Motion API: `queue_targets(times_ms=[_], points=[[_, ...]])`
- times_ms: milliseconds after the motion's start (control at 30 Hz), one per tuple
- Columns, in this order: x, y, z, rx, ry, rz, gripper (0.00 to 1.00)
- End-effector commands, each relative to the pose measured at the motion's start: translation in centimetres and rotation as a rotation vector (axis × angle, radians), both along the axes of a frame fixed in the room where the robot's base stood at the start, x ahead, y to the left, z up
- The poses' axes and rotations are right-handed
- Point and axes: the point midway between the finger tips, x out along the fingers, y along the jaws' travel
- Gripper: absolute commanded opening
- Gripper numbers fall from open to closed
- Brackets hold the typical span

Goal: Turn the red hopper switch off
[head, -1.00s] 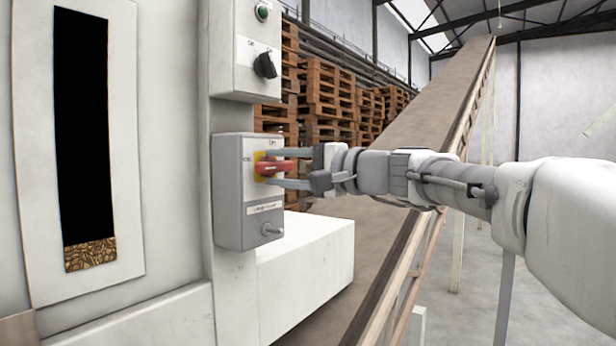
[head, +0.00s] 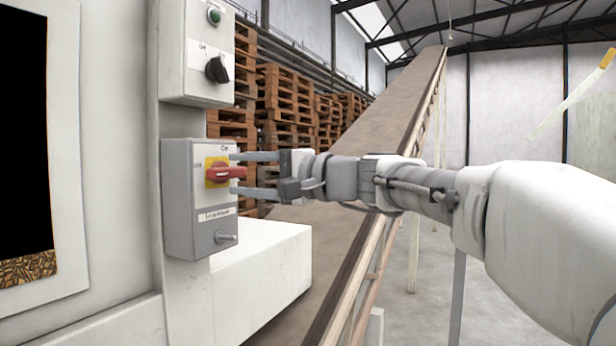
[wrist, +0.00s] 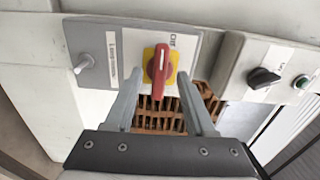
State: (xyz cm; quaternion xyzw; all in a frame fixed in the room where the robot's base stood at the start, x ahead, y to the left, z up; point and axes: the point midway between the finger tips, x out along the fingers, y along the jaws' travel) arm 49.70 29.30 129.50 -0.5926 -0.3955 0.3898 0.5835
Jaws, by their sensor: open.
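The red hopper switch (head: 226,173) is a red rotary handle on a yellow plate (head: 216,163), on the front of a grey box (head: 190,225). In the head view its handle lies about level. In the wrist view the red handle (wrist: 158,72) stands lengthwise in the picture, between the two fingers. My gripper (head: 239,174) is open, with one finger above and one below the handle's outer end in the head view. The wrist view shows a gap on each side between handle and fingers. A label above the switch is hard to read.
A second box above carries a black knob (head: 217,69) and a green button (head: 214,16). A small metal stub (head: 226,238) sticks out below the switch. A white block (head: 255,275) juts out underneath, and a conveyor (head: 375,140) rises behind my arm.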

Motion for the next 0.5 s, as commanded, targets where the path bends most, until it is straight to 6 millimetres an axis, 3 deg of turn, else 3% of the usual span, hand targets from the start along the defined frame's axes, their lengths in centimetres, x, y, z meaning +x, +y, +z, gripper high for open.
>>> queue_targets(times_ms=[300,500], points=[[-3.0,-7.4,0.1,0.0,0.0,-0.005,0.55],[-4.6,-11.2,0.1,0.001,-0.001,-0.004,0.55]])
